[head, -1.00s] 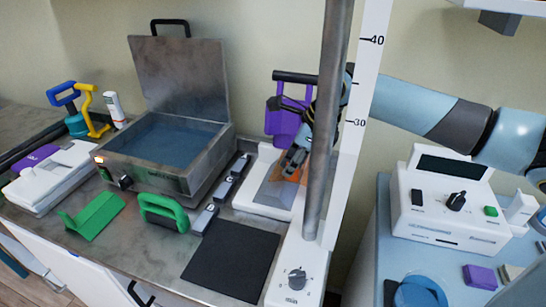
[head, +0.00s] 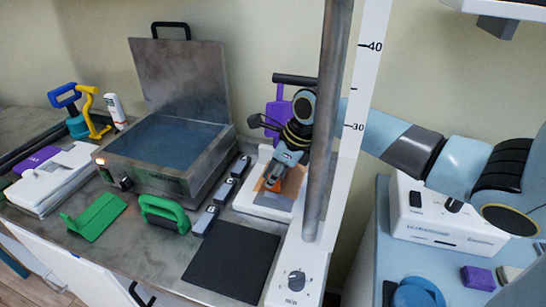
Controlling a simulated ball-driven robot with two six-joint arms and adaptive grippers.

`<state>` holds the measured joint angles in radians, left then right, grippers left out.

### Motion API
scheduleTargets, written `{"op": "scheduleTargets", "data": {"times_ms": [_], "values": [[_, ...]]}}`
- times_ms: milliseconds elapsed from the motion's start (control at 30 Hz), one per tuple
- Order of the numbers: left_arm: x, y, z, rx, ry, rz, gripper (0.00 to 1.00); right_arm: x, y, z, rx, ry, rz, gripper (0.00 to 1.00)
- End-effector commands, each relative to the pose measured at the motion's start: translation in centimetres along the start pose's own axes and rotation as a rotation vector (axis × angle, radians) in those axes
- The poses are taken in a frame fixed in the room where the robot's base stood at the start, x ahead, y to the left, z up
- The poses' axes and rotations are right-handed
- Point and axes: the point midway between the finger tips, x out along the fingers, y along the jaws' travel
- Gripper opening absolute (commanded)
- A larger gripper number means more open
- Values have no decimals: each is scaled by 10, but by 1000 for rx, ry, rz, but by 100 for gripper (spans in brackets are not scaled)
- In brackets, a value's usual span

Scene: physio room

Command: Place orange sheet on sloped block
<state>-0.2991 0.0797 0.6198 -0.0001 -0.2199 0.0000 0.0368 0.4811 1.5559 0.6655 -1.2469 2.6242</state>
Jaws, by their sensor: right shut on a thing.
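My right gripper (head: 275,180) is pointing down over the white tray-like stand (head: 248,206) behind the metal pole. It is shut on the orange sheet (head: 261,186), which shows in part on both sides of the fingers. The grey sloped block (head: 272,201) sits on the white stand, directly below and in front of the sheet. The sheet overlaps the block's upper part in the picture; I cannot tell whether it touches the block. The fingers hide much of the sheet. My left gripper is not in view.
The upright metal pole (head: 328,120) stands close to the right of the gripper. A purple part with a black handle (head: 295,78) is behind it. Grey clips (head: 223,192) and an open metal bath (head: 170,145) are left. A black mat (head: 232,262) lies in front.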

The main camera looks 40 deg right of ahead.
Motion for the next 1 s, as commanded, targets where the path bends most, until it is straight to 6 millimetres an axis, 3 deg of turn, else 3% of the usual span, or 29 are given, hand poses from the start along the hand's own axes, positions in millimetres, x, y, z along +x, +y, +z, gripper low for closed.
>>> {"op": "scheduleTargets", "data": {"times_ms": [100, 133, 300, 667, 1000], "values": [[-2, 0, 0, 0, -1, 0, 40, 3, 0, -1, 2, 1, 0, 0], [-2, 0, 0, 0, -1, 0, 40, 3, 0, -2, 1, 1, 0, 11], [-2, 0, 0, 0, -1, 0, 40, 3, 0, -2, 1, 1, 0, 32], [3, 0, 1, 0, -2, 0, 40, -2, 0, 1, -3, -2, -1, 32], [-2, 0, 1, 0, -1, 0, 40, -76, -2, 1, -6, 3, -5, 32]]}}
